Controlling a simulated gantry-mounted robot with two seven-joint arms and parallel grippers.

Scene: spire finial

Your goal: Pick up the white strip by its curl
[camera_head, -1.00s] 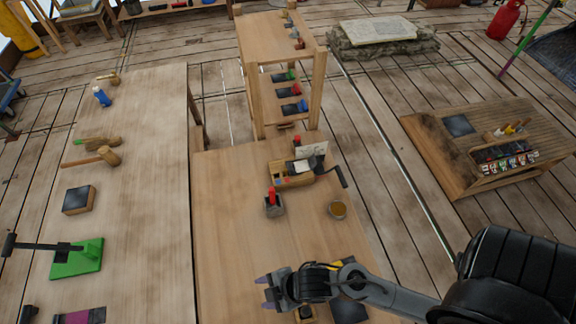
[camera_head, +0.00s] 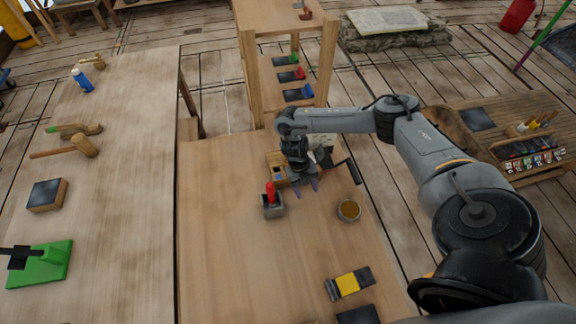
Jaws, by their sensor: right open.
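My right gripper (camera_head: 306,185) points down at the wooden box-like device (camera_head: 275,165) on the middle table. Its purple fingertips are spread and nothing shows between them. It hides much of the device. A small pale piece (camera_head: 322,141) shows behind the gripper, at the device's back right; it may be part of the white strip, but I cannot make out a curl. I cannot tell whether the fingertips touch anything. A dark crank-like handle (camera_head: 352,170) sticks out right of the gripper. My left gripper is not in view.
A grey block with a red handle (camera_head: 271,200) stands just left of the gripper, and a round amber dish (camera_head: 348,210) to the right. A yellow-and-black item (camera_head: 348,283) lies nearer. A wooden shelf (camera_head: 290,75) stands behind. The table's front left is bare.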

